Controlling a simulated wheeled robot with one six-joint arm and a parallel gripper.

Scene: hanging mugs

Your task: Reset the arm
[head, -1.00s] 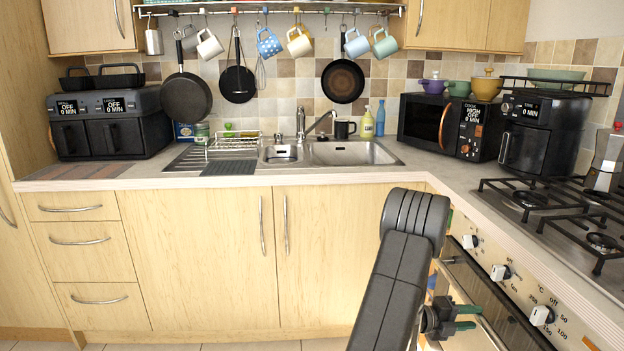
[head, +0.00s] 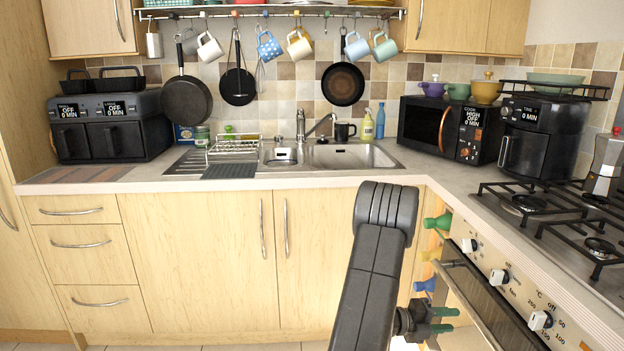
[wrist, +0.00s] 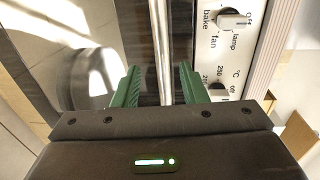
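My gripper (head: 448,320) is low in front of the oven, at the right of the base cabinets. In the wrist view its two green fingers (wrist: 158,82) are spread apart with no object held between them. The silver oven handle bar shows between and beyond the fingers; I cannot tell how far away it is. My dark arm reaches up from the bottom of the head view and bends downward at its elbow. Several mugs hang from the rail, including a white mug (head: 210,48), a blue dotted mug (head: 269,46) and a teal mug (head: 385,46).
The oven front has white knobs (head: 499,277) and a handle (head: 462,268). A hob (head: 560,215) lies above it. The floor before the left cabinets is clear.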

